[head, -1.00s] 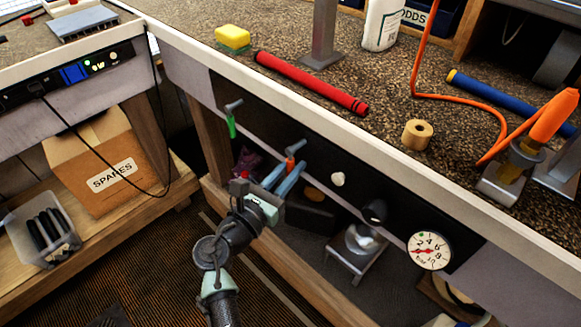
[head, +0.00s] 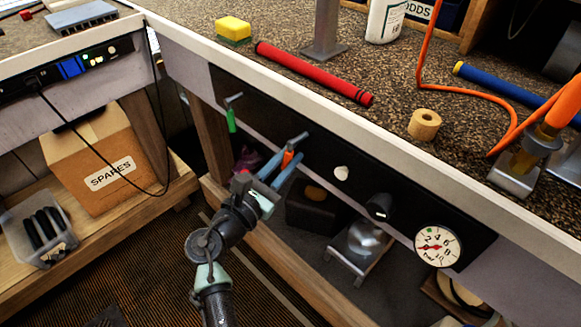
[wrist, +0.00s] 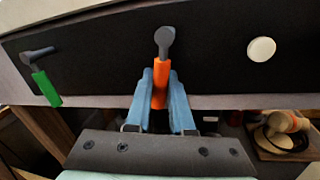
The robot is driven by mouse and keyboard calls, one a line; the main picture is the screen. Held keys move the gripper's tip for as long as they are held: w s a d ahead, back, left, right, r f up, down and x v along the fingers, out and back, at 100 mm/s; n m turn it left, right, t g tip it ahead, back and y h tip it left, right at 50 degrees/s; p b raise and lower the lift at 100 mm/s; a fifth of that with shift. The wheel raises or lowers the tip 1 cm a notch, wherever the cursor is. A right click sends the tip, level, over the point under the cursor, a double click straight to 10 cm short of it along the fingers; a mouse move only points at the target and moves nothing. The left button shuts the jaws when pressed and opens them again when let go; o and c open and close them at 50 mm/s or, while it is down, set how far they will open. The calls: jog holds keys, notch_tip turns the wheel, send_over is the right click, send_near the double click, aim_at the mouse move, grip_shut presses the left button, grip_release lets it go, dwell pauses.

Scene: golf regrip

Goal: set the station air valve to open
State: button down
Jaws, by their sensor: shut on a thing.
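A valve lever with an orange handle (wrist: 159,90) and a grey pivot (wrist: 164,38) is mounted on the black panel under the bench edge. The handle hangs almost straight down in the wrist view; it also shows in the head view (head: 287,158). My gripper (wrist: 160,78) has its two blue fingers on either side of the handle, shut on it; in the head view my gripper (head: 290,156) reaches the panel from below. No valve label is readable.
A white knob (head: 341,173), a black knob (head: 380,207) and a pressure gauge (head: 437,247) sit right of the lever on the panel. The bench edge overhangs above. A lower shelf holds a dark box (head: 312,210) and a metal stand (head: 352,265).

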jog(key=m+b, duration=0.2)
jog(key=m, duration=0.1)
jog(key=w+a+r+m+h+b, duration=0.1)
jog(key=m+b, duration=0.2)
jog(key=w+a+m+b, duration=0.1)
jog(key=m+b, duration=0.2)
jog(key=shift+w+a+r+h, duration=0.15)
jog(key=shift+r+h, duration=0.1)
jog(key=shift+h, duration=0.15)
jog(key=m+b, duration=0.1)
jog(key=r+m+h+b, duration=0.1)
jog(key=m, duration=0.1)
jog(key=r+m+b, duration=0.1)
jog(key=m+b, duration=0.1)
jog(key=shift+w+a, duration=0.2)
jog(key=shift+a, duration=0.05)
jog(key=shift+r+m+g+h+b, duration=0.3)
jog(key=shift+r+m+b, duration=0.15)
jog(key=shift+m, duration=0.45)
jog(key=shift+r+m+g+h+b, duration=0.25)
jog(key=shift+m+b, duration=0.25)
jog(key=shift+m, duration=0.4)
jog(key=shift+r, duration=0.1)
jog(key=c, duration=0.8)
grip_release()
jog(key=p+v, duration=0.3)
jog(key=v, duration=1)
jog(key=shift+w, duration=0.15)
